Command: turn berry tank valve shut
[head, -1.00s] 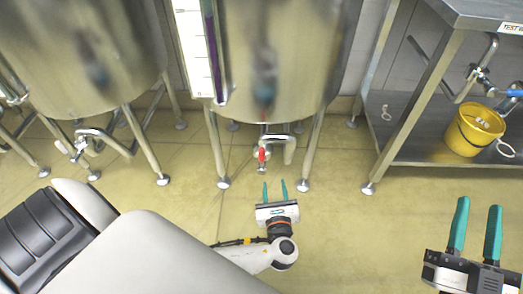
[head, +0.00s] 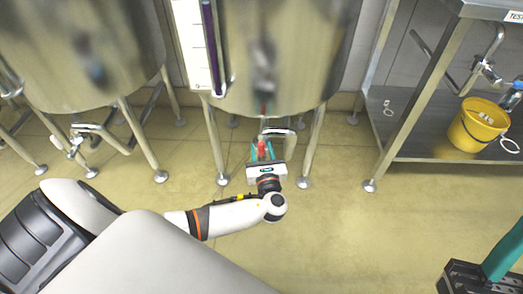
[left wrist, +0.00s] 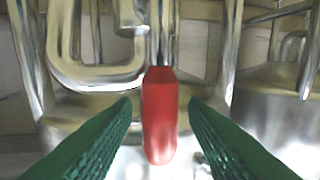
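The berry tank is probably the steel tank (head: 290,60) in the middle of the head view, with a purple sight tube (head: 213,45) on its front. Its red valve handle (head: 262,147) hangs below the tank. In the left wrist view the red handle (left wrist: 160,115) points toward the camera, between the two green fingers. My left gripper (head: 262,152) is open around the handle, with a gap visible on both sides. My right gripper (head: 505,255) is partly in view at the lower right, away from the tank; only one finger shows clearly.
Another steel tank (head: 80,50) stands at the left with its own outlet pipe. A steel table (head: 430,145) at the right holds a yellow bucket (head: 478,125) on its lower shelf. Tank legs (head: 213,140) stand on both sides of the valve. The floor in front is clear.

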